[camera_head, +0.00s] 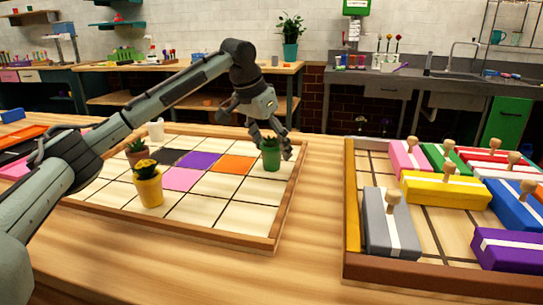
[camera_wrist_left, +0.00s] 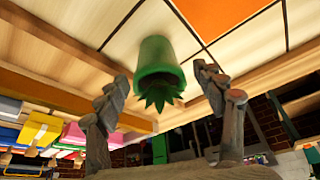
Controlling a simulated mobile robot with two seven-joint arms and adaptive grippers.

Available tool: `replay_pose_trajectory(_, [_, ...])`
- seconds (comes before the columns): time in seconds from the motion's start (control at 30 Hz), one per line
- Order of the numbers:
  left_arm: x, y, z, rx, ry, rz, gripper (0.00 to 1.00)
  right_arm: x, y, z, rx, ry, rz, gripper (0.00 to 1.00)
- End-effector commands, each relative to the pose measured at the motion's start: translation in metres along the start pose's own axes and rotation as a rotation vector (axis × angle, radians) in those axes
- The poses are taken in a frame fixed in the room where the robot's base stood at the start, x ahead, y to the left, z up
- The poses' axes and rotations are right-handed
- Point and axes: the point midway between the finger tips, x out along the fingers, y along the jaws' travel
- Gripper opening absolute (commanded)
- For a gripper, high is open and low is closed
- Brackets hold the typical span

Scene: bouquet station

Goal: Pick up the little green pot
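The little green pot (camera_head: 271,159) with a small dark green plant stands on the tiled board near its right edge. My left gripper (camera_head: 272,138) is over it, with fingers on both sides of the plant. In the left wrist view the green pot (camera_wrist_left: 157,57) lies between the two fingertips (camera_wrist_left: 160,75), with visible gaps to each finger. The gripper is open and appears to hold nothing. My right gripper is in neither view.
A tray (camera_head: 430,275) of coloured knobbed blocks sits at right. Bare table lies between board and tray.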

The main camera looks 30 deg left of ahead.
Motion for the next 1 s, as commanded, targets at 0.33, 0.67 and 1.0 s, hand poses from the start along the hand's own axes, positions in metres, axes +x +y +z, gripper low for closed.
replay_pose_trajectory(0.33, [0.000, 0.000, 0.000, 0.000, 0.000, 0.000, 0.22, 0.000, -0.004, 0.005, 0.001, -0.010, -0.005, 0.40])
replay_pose_trajectory(0.67, [-0.001, 0.000, -0.001, 0.000, 0.002, 0.000, 0.03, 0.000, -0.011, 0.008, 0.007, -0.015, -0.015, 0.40])
replay_pose_trajectory(1.0, [-0.022, 0.001, -0.010, 0.001, 0.006, 0.001, 0.03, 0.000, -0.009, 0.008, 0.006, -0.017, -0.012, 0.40])
